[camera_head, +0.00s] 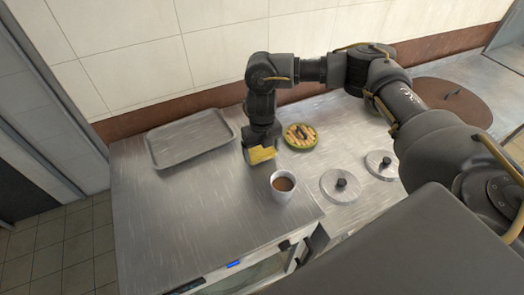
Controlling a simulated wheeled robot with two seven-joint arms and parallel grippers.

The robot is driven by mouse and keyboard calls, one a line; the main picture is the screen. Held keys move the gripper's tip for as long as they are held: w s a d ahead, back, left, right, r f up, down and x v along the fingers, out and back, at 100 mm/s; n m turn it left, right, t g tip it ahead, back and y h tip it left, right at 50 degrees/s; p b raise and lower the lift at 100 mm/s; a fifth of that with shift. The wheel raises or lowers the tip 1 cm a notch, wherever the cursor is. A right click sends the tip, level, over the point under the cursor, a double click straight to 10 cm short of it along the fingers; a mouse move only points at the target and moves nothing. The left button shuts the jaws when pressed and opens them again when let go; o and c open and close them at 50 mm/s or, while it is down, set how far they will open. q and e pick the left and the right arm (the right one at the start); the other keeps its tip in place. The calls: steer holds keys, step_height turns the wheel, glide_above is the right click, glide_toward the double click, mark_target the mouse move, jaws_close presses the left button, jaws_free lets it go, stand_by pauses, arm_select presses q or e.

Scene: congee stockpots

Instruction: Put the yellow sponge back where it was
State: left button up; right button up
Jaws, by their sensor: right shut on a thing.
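The yellow sponge (261,154) is at the lower end of my right gripper (262,147), which points down over the metal counter (180,220). The gripper is shut on the sponge. The sponge is close to the counter top; I cannot tell whether it touches it. It is between the metal tray (158,158) and a round green-rimmed, yellow-striped trivet (300,144), behind a white cup. The fingers are mostly hidden by the gripper body and the sponge. My left gripper is not in view.
A white cup (283,194) of brown liquid stands just in front of the sponge. Two round metal lids with black knobs (341,184) lie to its right. A brown round lid (452,100) is at the far right. The counter's left front is clear.

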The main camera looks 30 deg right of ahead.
mark_target(262, 152)
steer(key=shift+f, duration=0.65)
steer(key=shift+f, duration=0.15)
steer(key=o, duration=0.8)
steer(key=shift+r, duration=0.4)
step_height(262, 152, up, 12)
steer(key=b, duration=0.1)
steer(key=shift+f, duration=0.2)
